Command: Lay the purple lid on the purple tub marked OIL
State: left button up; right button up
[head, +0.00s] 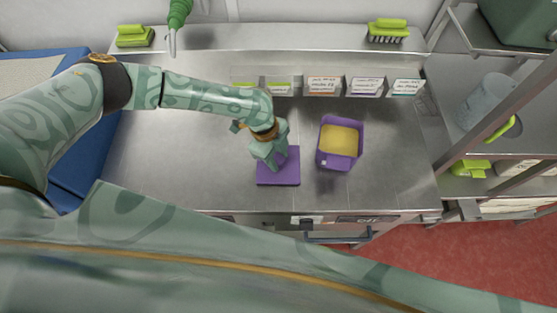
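A purple square lid (280,178) lies flat on or just above the steel worktop, near its front edge. My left gripper (272,160) is directly over the lid, pointing down, and covers its upper left part. The fingertips are hidden against the lid, so I cannot tell whether they grip it. A purple tub (323,158) stands to the right of the lid, with a gap between them. It is open at the top and holds a yellow content (340,141). No OIL writing is readable on it. My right gripper is not in view.
A steel worktop (190,180) has free room left of the lid and right of the tub. Labelled cards (323,86) stand along the back. Green brushes (387,32) sit on the rear ledge. A shelf with a jug (487,100) stands at right.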

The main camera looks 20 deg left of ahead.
aim_at(283, 161)
pick_arm(q)
jog(key=c, duration=0.5)
notch_tip(283, 161, up, 5)
jog(key=p, duration=0.4)
jog(key=shift+r+p, duration=0.1)
jog(key=shift+p, duration=0.25)
